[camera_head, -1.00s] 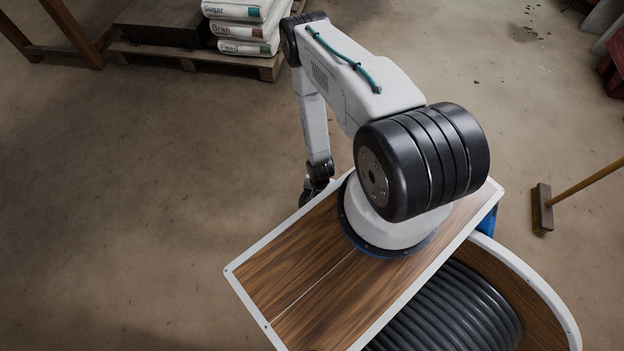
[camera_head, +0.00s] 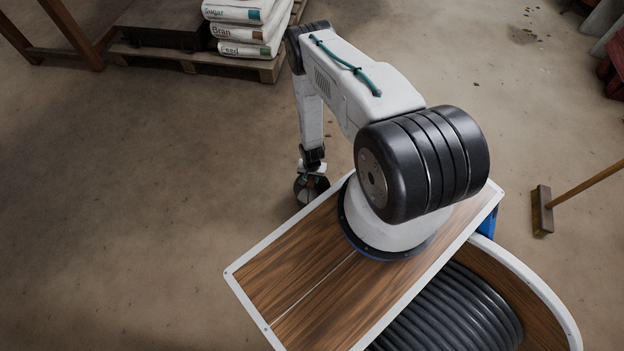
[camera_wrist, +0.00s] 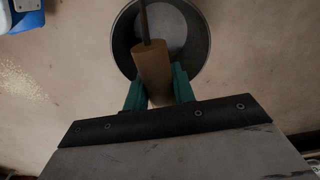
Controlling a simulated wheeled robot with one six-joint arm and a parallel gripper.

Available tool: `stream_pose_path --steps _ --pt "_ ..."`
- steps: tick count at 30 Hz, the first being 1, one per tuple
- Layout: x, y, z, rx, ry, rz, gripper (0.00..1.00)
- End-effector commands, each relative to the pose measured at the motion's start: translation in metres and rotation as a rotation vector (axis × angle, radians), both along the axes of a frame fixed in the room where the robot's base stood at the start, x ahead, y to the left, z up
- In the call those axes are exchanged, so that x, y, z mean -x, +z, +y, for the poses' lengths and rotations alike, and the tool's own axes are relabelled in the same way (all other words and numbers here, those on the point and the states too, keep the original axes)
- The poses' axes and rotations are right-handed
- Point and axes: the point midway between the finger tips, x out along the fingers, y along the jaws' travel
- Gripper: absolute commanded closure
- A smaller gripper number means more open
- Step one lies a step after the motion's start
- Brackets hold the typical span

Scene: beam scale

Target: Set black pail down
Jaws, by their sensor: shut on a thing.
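The black pail (camera_wrist: 198,58) shows in the wrist view as a dark round rim with a grey inside, at the top middle. Its tan grip (camera_wrist: 152,68) on a dark wire bail lies between the teal fingers of my gripper (camera_wrist: 158,90), which is shut on it. In the head view, the pail (camera_head: 310,190) is small and dark, below my gripper (camera_head: 312,168), just left of the wooden top of my base. I cannot tell whether the pail's bottom touches the floor.
A pallet (camera_head: 190,62) with stacked sacks (camera_head: 245,32) stands at the back. A broom (camera_head: 542,212) is at the right. The wrist view shows a blue and white thing (camera_wrist: 20,14) at upper left and pale grains (camera_wrist: 18,82) on the floor. Open floor lies left.

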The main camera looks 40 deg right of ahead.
Motion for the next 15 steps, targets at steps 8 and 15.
stream_pose_path --steps 8,15 --pt "-0.0005 -0.0122 -0.0001 0.000 0.000 -0.001 1.00" --pt "-0.0001 -0.0136 0.0000 0.001 0.000 -0.001 1.00"
